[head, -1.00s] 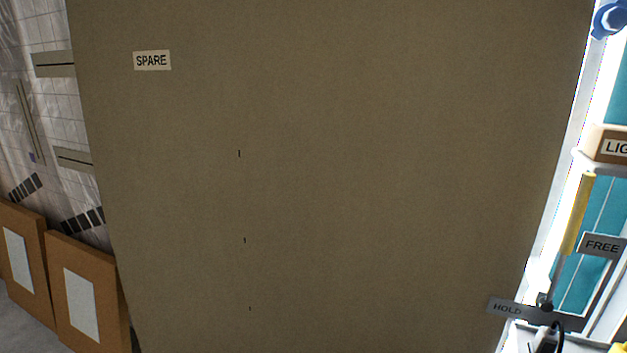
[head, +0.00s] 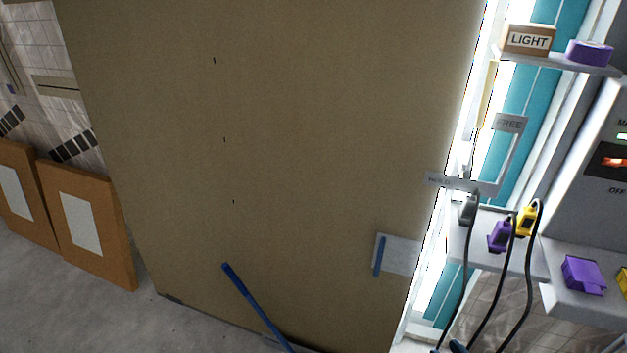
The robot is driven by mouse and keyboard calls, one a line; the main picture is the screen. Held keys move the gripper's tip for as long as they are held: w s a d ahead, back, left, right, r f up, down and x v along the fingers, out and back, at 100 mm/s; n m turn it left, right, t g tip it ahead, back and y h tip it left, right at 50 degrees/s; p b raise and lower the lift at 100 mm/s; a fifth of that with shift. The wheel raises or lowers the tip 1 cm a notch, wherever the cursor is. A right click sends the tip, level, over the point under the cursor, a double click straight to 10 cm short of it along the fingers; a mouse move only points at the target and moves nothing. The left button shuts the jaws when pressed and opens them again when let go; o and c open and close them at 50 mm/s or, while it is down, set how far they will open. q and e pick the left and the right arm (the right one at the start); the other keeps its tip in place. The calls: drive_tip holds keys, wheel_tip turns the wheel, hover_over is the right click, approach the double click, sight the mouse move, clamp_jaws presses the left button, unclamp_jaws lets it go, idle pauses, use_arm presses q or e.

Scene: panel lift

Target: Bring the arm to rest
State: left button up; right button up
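Neither of my grippers can be made out in the head view, so I cannot see what they hold. A large brown panel (head: 300,130) fills the middle of the head view. A blue rod (head: 255,305) slants across its lower part down to the bottom edge. A pale plate with a blue upright bar (head: 379,257) shows at the panel's lower right. Small blue parts (head: 457,346) are cut off at the bottom edge; I cannot tell what they are.
Two orange-brown boards (head: 88,222) stand at the left on grey floor (head: 60,300).

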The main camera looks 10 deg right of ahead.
drive_tip(key=w+d+r+n+y, duration=0.2)
drive_tip(key=d+n+y, duration=0.15)
drive_tip(key=d, duration=0.25)
drive_tip(key=s+a+f+n+g+h, duration=0.25)
drive_tip(key=s+a+f+g, duration=0.45)
drive_tip(key=a, duration=0.4)
drive_tip(key=w+a+r+m, duration=0.2)
drive_tip(key=a+m, duration=0.4)
drive_tip(key=a, duration=0.5)
use_arm(q)
wheel_tip(320, 180, up, 14)
drive_tip(key=a+p, duration=0.1)
drive_tip(key=p, duration=1.6)
drive_tip(key=shift+s+a+r+p, duration=0.15)
drive_tip(key=shift+s+r+p, duration=0.05)
drive_tip(key=shift+s+p, duration=0.2)
use_arm(e)
wheel_tip(320, 180, up, 14)
drive_tip(key=s+t, duration=0.1)
drive_tip(key=shift+d+r+n, duration=0.2)
drive_tip(key=shift+d+n, duration=0.1)
drive_tip(key=shift+d, duration=0.05)
use_arm(q)
drive_tip(key=shift+r+t, duration=0.15)
drive_tip(key=shift+t, duration=0.15)
